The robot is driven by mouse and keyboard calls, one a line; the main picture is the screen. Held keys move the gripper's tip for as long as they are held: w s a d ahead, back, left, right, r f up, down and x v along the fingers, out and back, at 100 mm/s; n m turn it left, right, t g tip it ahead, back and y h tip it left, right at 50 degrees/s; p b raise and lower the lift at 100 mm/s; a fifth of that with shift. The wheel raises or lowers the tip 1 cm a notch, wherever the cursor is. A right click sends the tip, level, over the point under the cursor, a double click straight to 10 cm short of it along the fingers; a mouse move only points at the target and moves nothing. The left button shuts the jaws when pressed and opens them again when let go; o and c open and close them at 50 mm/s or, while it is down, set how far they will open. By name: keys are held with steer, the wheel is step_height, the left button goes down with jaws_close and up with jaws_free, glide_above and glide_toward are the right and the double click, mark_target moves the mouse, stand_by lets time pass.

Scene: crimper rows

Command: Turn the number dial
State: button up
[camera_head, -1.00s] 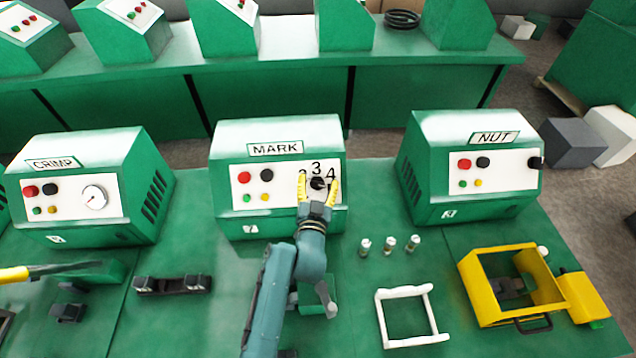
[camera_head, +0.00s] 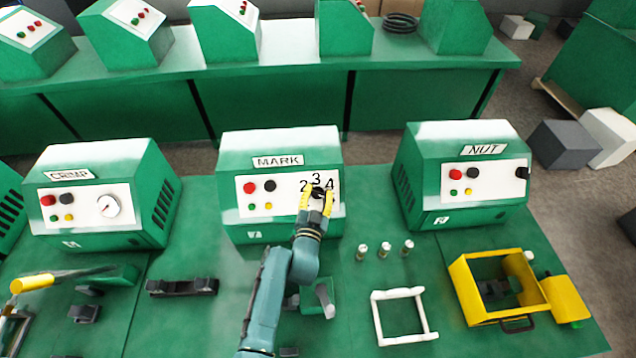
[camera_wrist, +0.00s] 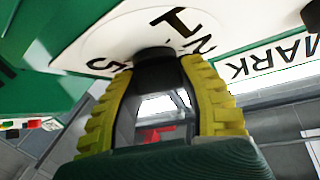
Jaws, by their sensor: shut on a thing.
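The green MARK machine (camera_head: 285,147) stands in the middle of the bench. Its white front panel carries a red and a black button at left and a number dial at right. The numbers 2, 3 and 4 show above the dial's dark knob (camera_head: 318,192). My gripper (camera_head: 317,197), with yellow ribbed fingers, is shut on this knob from the front, a finger on either side. In the wrist view the knob (camera_wrist: 155,54) sits between the fingertips, with 5, 1 and 2 visible on the white dial face (camera_wrist: 125,35). The rest of the scale and any pointer are hidden.
The CRIMP machine (camera_head: 100,160) stands at left and the NUT machine (camera_head: 462,160) at right. In front lie a black holder (camera_head: 182,287), several small metal cylinders (camera_head: 385,250), a white frame (camera_head: 404,337) and a yellow frame (camera_head: 500,318).

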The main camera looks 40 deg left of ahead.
steer(key=shift+r+m+h+p, duration=0.45)
steer(key=shift+m+p, duration=0.25)
steer(key=shift+p, duration=0.55)
steer(key=shift+f+m+t+h+p, duration=0.3)
steer(key=shift+m+h+p, duration=0.05)
steer(key=shift+m+h, duration=0.15)
steer(key=o, duration=1.2)
steer(key=shift+f, duration=0.1)
steer(key=shift+s+d, duration=0.1)
steer(key=shift+d, duration=0.05)
